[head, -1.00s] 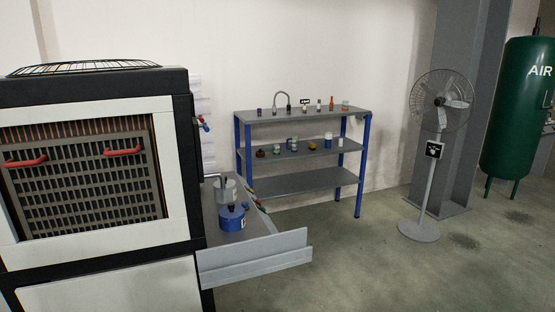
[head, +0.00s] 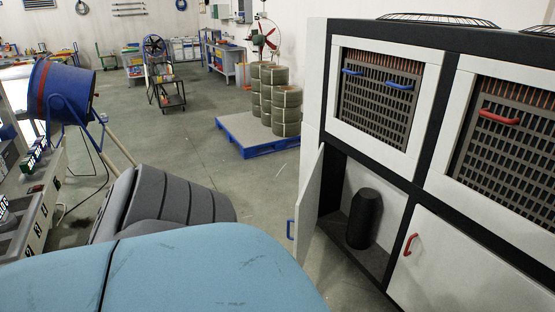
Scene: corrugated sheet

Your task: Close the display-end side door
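A white and black machine cabinet (head: 437,110) stands on the right in the head view. Its lower left side door (head: 308,207) is swung open toward the left, seen nearly edge-on, with a blue handle (head: 290,229) on it. The open compartment (head: 345,185) holds an upright black cylinder (head: 363,218). The lower right door (head: 465,262), with a red handle (head: 410,244), looks shut. No display is visible on this side, so I cannot tell which end carries it. Neither gripper is in view.
Grille panels with blue handles (head: 379,79) and a red handle (head: 499,117) sit above. A blue pallet (head: 245,140) with stacked coils (head: 277,98) lies behind. A blue drum (head: 62,92) stands at left. Open concrete floor (head: 190,135) lies between.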

